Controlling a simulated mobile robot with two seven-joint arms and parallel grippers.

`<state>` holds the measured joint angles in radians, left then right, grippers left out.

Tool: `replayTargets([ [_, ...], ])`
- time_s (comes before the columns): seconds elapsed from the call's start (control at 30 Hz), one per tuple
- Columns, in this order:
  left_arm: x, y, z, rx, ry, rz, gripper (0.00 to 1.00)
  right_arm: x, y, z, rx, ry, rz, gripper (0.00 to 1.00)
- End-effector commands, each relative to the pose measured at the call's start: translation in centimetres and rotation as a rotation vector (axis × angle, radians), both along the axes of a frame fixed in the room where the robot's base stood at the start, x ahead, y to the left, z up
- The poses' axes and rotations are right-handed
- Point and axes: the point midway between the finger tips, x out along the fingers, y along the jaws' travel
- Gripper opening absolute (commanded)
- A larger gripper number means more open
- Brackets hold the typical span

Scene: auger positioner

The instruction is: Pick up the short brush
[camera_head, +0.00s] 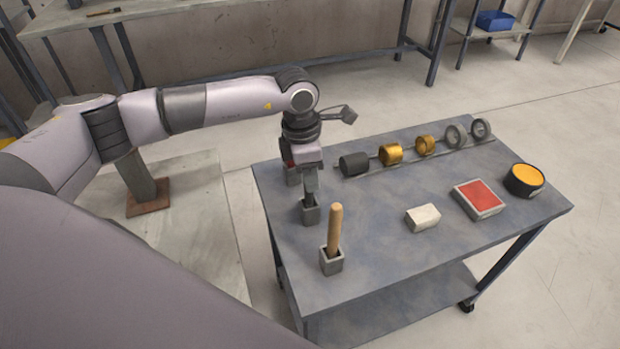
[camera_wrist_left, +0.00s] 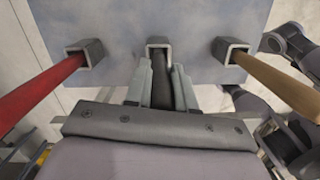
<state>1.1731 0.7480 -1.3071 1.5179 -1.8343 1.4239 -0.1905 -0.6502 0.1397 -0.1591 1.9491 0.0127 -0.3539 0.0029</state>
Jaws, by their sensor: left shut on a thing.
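The short brush (camera_wrist_left: 161,88) shows as a dark handle in the left wrist view, standing in the middle one of three square holders (camera_wrist_left: 158,42). Its lower end is hidden in the holder. My left gripper (camera_wrist_left: 162,75) is shut on this handle, with one finger on each side. In the head view my left gripper (camera_head: 310,190) points down over the middle holder (camera_head: 311,214), and the handle is mostly hidden by it. My right gripper is not in view.
A wooden handle (camera_head: 335,228) stands in the nearest holder (camera_head: 331,263); a red handle (camera_wrist_left: 42,92) stands in the far one. Several rings (camera_head: 390,153) line the table's (camera_head: 370,240) back. A white block (camera_head: 423,217), red-topped block (camera_head: 478,199) and yellow-topped disc (camera_head: 524,180) sit right.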

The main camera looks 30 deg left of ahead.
Motion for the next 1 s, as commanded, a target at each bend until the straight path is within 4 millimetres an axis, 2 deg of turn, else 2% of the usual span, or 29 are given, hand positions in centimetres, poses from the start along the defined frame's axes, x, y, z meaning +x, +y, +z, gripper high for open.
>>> replayTargets([
  [0.27,0.1,0.0,4.1,-0.002,-0.006,0.0,0.0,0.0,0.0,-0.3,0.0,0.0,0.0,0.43],
  [0.6,0.1,0.0,11.9,-0.002,-0.006,0.0,0.0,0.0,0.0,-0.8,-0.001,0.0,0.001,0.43],
  [0.8,0.1,-0.1,15.9,-0.001,-0.005,0.0,0.0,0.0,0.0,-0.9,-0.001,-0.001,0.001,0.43],
  [1.0,0.1,0.0,18.4,-0.001,-0.003,0.0,0.0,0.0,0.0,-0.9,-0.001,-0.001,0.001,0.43],
])
